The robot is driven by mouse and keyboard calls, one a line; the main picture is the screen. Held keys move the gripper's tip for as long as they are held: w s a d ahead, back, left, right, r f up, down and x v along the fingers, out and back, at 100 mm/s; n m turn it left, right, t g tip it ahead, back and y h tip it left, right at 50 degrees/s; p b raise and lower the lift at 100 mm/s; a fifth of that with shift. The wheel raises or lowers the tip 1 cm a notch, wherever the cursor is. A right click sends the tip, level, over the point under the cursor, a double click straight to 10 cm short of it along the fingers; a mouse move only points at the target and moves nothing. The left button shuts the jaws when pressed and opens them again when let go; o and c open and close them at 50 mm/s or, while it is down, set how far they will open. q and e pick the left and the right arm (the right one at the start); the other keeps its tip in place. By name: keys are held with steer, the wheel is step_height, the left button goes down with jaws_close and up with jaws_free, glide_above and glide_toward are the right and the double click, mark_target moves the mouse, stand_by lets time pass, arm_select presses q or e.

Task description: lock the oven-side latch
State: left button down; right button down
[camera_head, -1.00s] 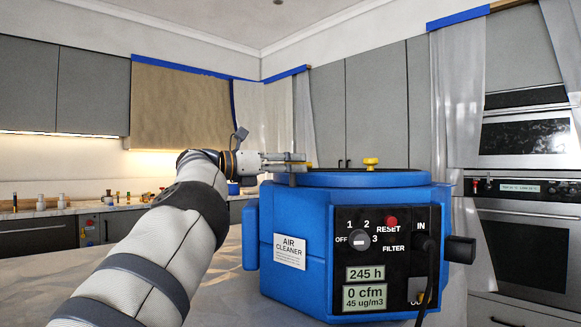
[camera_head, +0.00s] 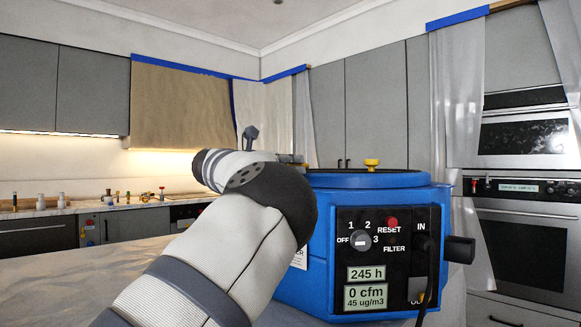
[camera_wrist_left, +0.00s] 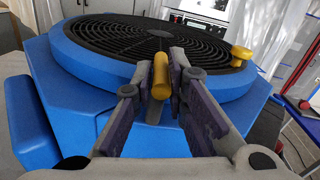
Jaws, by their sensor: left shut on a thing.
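The blue air cleaner (camera_head: 325,200) stands on the counter, with a round lid and a dark spiral grille (camera_wrist_left: 125,38) on top. My left gripper (camera_head: 292,159) reaches in from the left at the lid's edge. In the left wrist view the gripper (camera_wrist_left: 161,78) is shut on a yellow latch handle (camera_wrist_left: 160,76) at the lid rim. A second yellow latch knob (camera_head: 371,163) stands upright on the rim, apart from the gripper; it also shows in the left wrist view (camera_wrist_left: 240,55). My arm hides the cleaner's left side.
The cleaner's front has a dial (camera_head: 360,240) and a black cable (camera_head: 431,265). The counter (camera_head: 100,270) is clear at the left; small items stand at the back left.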

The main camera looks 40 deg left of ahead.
arm_select(q)
steer(key=c, duration=1.6)
jaws_free()
steer(key=shift+d, duration=0.15)
steer(key=s, duration=1.2)
